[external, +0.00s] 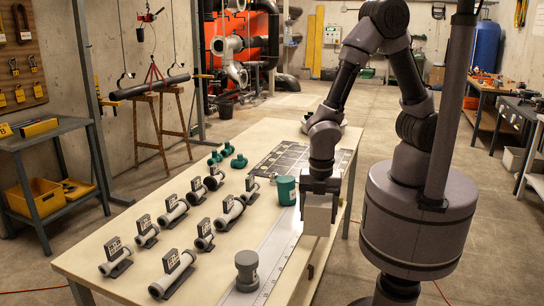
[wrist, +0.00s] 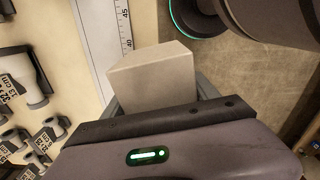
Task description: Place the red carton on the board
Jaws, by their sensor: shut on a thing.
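My gripper (external: 319,186) is shut on a plain pale carton (external: 318,214), over the right edge of the long table. The carton looks off-white, not red; no red carton shows. The carton also shows in the wrist view (wrist: 152,78), between the dark fingers of my gripper (wrist: 160,98). A white board with ruler marks (external: 272,253) lies along the table's right side and also shows in the wrist view (wrist: 103,35). A dark gridded panel (external: 290,155) lies at the table's far end. I cannot tell which one the task calls the board.
On the table (external: 205,265), a teal cup (external: 286,191) stands left of my gripper and a grey capped cylinder (external: 246,271) stands near the front. Several labelled pipe pieces (external: 173,274) fill the left side. Green fittings (external: 239,161) lie near the far end.

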